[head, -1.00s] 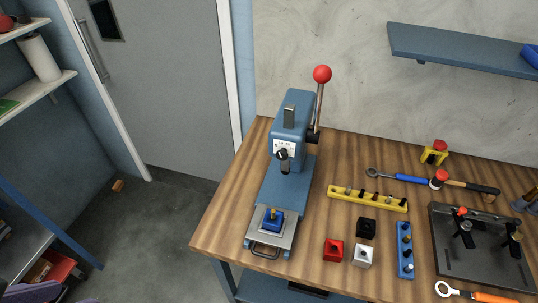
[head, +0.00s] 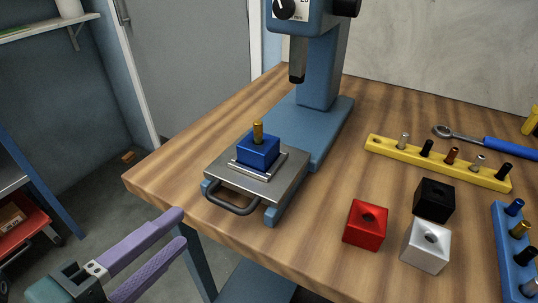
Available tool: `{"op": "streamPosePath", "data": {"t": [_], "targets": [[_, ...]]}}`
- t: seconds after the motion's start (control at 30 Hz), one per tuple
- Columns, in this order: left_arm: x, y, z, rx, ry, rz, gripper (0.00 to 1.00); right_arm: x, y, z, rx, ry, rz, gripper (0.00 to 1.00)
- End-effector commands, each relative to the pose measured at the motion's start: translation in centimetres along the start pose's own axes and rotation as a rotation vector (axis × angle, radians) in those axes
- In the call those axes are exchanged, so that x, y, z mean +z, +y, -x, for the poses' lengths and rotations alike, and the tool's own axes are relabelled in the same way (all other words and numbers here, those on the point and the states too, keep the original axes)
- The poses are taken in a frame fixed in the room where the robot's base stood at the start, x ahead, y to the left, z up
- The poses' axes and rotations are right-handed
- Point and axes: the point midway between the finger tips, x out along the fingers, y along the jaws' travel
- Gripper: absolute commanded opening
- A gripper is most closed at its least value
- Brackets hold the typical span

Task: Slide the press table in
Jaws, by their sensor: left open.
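The press table (head: 284,178) is a grey metal plate pulled out on the front of the blue press base (head: 327,132). A dark handle (head: 232,203) sticks out of its front edge. A blue block (head: 258,151) with a brass pin (head: 258,131) standing in it sits in a fixture on the plate. The press ram (head: 297,62) hangs behind it, not above the block. My left gripper (head: 180,230) is at the lower left, with two purple fingers apart and nothing between them. It is in front of and left of the handle, off the bench edge. My right gripper is out of view.
A red block (head: 365,224), a white block (head: 426,246) and a black block (head: 434,200) stand right of the press table. A yellow rack (head: 437,163) and a blue rack (head: 517,250) hold pins. The bench top (head: 160,170) left of the press is clear.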

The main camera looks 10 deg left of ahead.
Motion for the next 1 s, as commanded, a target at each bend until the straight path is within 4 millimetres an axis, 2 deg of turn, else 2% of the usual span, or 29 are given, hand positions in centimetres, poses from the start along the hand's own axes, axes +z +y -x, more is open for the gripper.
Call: {"op": "streamPosePath", "data": {"t": [0.03,0.17,0.27,0.5,0.7,1.0], "targets": [[-0.3,1.3,-0.2,-0.007,0.018,-0.022,0.43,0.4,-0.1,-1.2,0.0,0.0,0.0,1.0],[-0.7,1.4,-0.6,-0.017,0.039,-0.043,0.43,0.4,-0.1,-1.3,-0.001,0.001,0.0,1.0],[-0.8,1.1,-1.7,-0.02,0.041,-0.044,0.43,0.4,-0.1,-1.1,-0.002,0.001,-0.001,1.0],[-0.9,1.1,-6.2,-0.021,0.039,-0.043,0.43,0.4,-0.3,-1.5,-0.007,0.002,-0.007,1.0],[-1.0,1.1,-9.1,-0.019,0.038,-0.042,0.43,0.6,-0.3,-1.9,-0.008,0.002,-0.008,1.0],[-1.1,1.1,-10.1,-0.016,0.039,-0.041,0.43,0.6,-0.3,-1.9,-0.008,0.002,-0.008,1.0]]}}
